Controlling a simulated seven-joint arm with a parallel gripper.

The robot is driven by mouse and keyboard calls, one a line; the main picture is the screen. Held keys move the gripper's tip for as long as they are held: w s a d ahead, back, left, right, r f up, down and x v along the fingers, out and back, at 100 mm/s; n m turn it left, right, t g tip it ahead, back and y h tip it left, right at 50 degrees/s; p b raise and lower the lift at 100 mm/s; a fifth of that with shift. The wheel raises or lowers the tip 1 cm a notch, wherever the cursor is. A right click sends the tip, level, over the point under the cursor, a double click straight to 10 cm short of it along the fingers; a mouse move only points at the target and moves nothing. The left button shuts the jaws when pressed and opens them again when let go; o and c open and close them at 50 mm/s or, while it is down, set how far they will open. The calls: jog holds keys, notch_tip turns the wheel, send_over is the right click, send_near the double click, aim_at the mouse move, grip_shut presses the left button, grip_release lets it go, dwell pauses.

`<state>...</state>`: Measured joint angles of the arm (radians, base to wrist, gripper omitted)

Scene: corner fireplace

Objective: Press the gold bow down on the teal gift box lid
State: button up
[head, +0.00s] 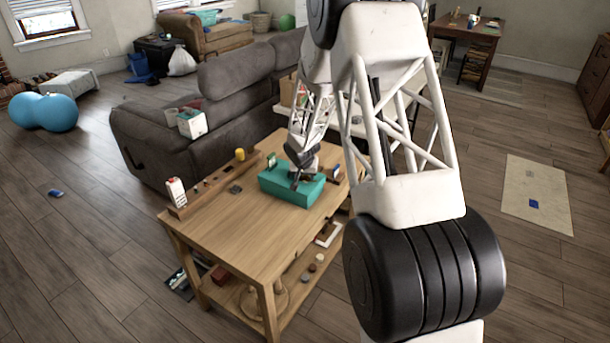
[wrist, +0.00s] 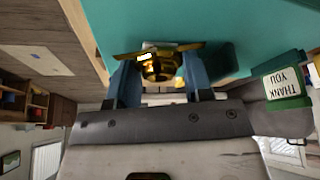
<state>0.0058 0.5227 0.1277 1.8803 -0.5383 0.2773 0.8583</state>
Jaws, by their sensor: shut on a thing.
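The teal gift box (head: 283,190) sits on the wooden table, toward its far right part. In the wrist view its teal lid (wrist: 230,18) fills the top of the picture. The gold bow (wrist: 158,64) is between the two fingers of my gripper (wrist: 160,76), which is shut on it. The bow is at the lid; whether it touches the lid cannot be told. In the head view my gripper (head: 306,178) is over the box top and hides the bow.
A green-and-white "THANK YOU" card (wrist: 284,88) stands beside the box. A wooden rail (head: 212,184), a white carton (head: 176,192) and a yellow cup (head: 240,154) line the table's left edge. The table's front half (head: 235,225) is clear. A grey sofa (head: 215,125) stands behind.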

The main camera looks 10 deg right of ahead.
jog(key=o, duration=0.8)
jog(key=shift+r, duration=0.1)
jog(key=shift+v, duration=3.75)
jog(key=shift+s, duration=0.1)
